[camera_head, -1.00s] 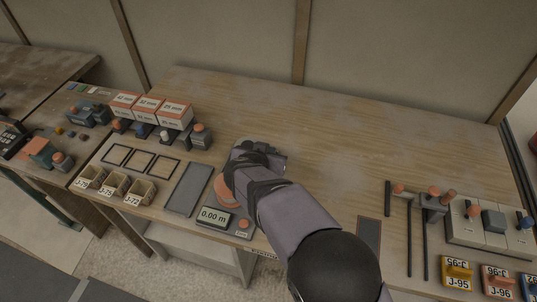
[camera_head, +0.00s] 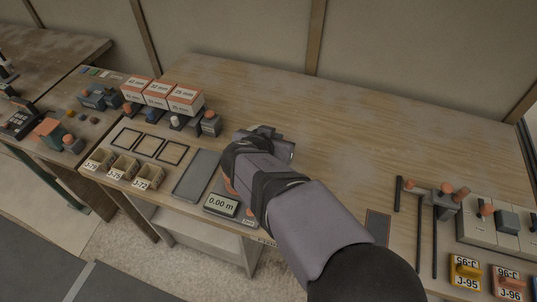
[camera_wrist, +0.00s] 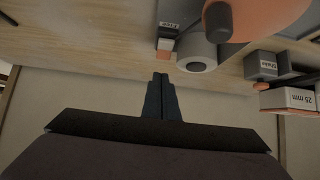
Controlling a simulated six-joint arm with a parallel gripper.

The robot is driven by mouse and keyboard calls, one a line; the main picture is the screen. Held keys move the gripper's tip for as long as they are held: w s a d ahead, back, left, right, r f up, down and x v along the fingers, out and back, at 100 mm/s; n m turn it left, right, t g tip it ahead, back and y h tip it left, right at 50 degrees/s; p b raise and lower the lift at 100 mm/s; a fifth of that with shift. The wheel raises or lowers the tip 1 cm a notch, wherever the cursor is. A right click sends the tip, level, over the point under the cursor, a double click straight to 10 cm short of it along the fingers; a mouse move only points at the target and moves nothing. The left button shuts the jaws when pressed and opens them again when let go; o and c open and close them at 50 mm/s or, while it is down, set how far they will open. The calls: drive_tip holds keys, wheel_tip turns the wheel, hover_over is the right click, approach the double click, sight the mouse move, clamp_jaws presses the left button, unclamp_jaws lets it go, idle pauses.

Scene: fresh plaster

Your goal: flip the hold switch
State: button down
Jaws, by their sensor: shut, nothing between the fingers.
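My gripper (camera_wrist: 161,78) is shut with nothing between its dark fingertips. In the wrist view the fingertips are apart from a small grey block with an orange part and a white label (camera_wrist: 168,28), which is up and slightly to the right of them. The label reads something like "Place", and I cannot confirm a hold switch. A grey cylinder (camera_wrist: 197,52) and an orange disc (camera_wrist: 262,18) lie just right of that block. In the head view my arm covers the fingertips, most of the orange disc and part of the counter reading 0.00 m (camera_head: 221,204).
The wooden bench (camera_head: 330,120) is clear behind and right of my arm. Several labelled boxes (camera_head: 157,94) stand on the left, with bins (camera_head: 122,168) in front. A grey tray (camera_head: 196,176) lies beside the counter. Rods and a panel of knobs (camera_head: 487,232) are on the right.

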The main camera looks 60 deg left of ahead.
drive_tip(key=s+d+r+b, duration=0.1)
drive_tip(key=s+d+b, duration=0.1)
drive_tip(key=s+d, duration=0.2)
drive_tip(key=shift+r, duration=0.25)
drive_tip(key=shift+d, duration=0.1)
drive_tip(key=w+d+m+h+p, duration=0.25)
drive_tip(key=w+d+h, duration=0.25)
drive_tip(key=w+d, duration=1.1)
drive_tip(key=w+d+m+g+h+p, duration=0.1)
drive_tip(key=w+d, duration=0.3)
drive_tip(key=d, duration=0.3)
drive_tip(key=w+d+m+g+h+p, duration=0.15)
drive_tip(key=w+d, duration=0.25)
drive_tip(key=d, duration=0.4)
drive_tip(key=s+d+f+m+g+h+p, duration=0.1)
drive_tip(key=s+d+m+g+p, duration=0.15)
drive_tip(key=d, duration=1.55)
drive_tip(key=s+d+m+g+y+p, duration=0.1)
drive_tip(key=s+d+g+p, duration=0.1)
drive_tip(key=s+d, duration=0.6)
drive_tip(key=shift+s+d+p, duration=0.25)
drive_tip(key=shift+d+p, duration=0.1)
drive_tip(key=shift+d, duration=0.1)
